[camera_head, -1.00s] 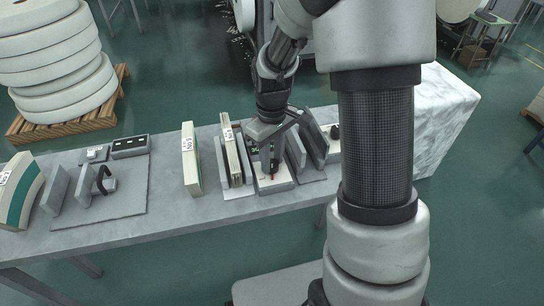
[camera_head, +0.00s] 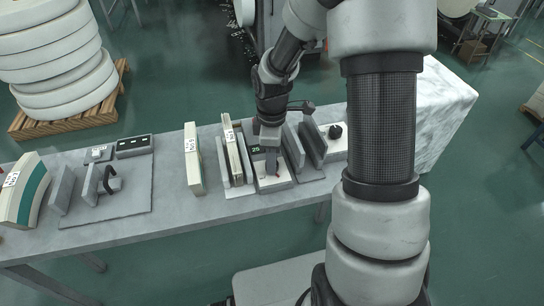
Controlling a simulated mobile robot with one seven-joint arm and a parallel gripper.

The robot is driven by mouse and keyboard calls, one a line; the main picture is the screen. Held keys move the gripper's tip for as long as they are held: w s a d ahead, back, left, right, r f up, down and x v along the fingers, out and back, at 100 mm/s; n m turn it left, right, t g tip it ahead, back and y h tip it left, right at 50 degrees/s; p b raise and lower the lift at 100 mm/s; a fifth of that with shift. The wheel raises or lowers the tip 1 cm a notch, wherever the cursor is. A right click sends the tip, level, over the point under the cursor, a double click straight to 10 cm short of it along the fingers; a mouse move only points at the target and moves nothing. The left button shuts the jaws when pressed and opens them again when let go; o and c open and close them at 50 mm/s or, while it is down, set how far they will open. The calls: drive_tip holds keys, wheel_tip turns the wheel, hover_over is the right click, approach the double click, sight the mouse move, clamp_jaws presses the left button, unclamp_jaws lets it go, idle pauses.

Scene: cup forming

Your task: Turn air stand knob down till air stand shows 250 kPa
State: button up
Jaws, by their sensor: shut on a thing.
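The air stand (camera_head: 279,181) is a low pale block on the grey bench between upright grey plates. A small dark display (camera_head: 256,149) with green digits shows on it; the digits are too small to read surely. My gripper (camera_head: 272,168) points down over the block's face, shut on the air stand knob. The fingers hide the knob and part of the face.
Upright white-and-tan boards (camera_head: 193,158) stand left of the air stand. A black knob (camera_head: 335,131) on a pale block stands to its right. A grey fixture with a black handle (camera_head: 111,181) is farther left. The bench front (camera_head: 170,222) is clear.

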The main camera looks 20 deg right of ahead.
idle(0.5)
drive_tip(key=o, duration=1)
drive_tip(key=shift+o, duration=0.2)
wheel_tip(320, 180, up, 18)
drive_tip(key=p, duration=0.2)
drive_tip(key=shift+f+p, duration=0.25)
drive_tip(key=shift+p, duration=0.15)
drive_tip(key=s+r+m+t+p, duration=0.5)
drive_tip(key=s+r+m+p, duration=0.3)
drive_tip(key=s+r+m, duration=0.6)
drive_tip(key=s+r, duration=0.4)
drive_tip(key=r, duration=0.1)
drive_tip(key=shift+r+t+p, duration=0.3)
drive_tip(key=shift+p, duration=0.05)
